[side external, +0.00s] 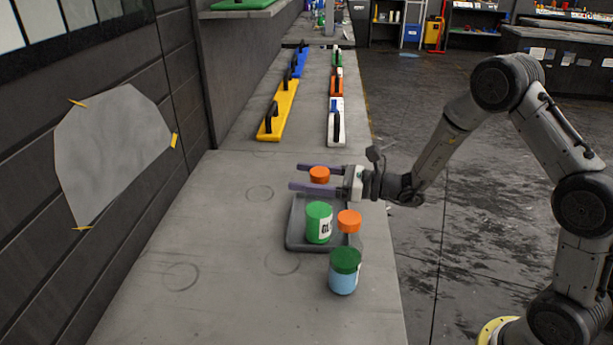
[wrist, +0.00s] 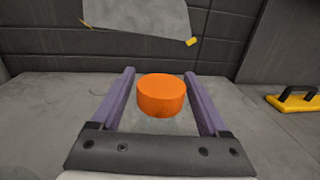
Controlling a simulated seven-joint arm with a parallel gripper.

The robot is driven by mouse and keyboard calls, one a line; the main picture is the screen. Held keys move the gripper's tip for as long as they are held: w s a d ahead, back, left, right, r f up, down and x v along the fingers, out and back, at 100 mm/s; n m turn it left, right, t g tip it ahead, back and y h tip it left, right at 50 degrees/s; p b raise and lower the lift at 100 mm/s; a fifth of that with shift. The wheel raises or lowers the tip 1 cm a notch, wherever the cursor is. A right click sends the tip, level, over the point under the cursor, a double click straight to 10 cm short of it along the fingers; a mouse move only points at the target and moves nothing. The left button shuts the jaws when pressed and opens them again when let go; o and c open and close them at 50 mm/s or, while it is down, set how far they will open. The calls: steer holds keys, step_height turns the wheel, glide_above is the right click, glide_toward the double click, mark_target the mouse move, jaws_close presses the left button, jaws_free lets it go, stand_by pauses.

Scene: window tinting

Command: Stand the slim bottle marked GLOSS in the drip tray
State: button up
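The dark grey drip tray (side external: 300,240) lies on the bench in the side view. A green bottle (side external: 316,222) with a white label stands in it; its lettering is only partly in view. My gripper (side external: 297,176), with purple fingers, is just behind the tray. Its fingers are open on either side of an orange cap (side external: 319,174), which also shows between the fingers in the wrist view (wrist: 161,96) with gaps on both sides. The body below that cap looks clear and is hardly visible. I cannot read GLOSS on any bottle.
Another orange-capped bottle (side external: 348,221) stands at the tray's right side; I cannot tell whether it is inside. A light-blue bottle with a green cap (side external: 344,272) stands in front of the tray. Yellow (side external: 279,110) and white (side external: 336,124) handled tools lie farther back. The bench's left side is clear.

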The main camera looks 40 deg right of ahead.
steer(key=shift+d+r, duration=0.1)
steer(key=shift+r, duration=0.1)
steer(key=v, duration=1.2)
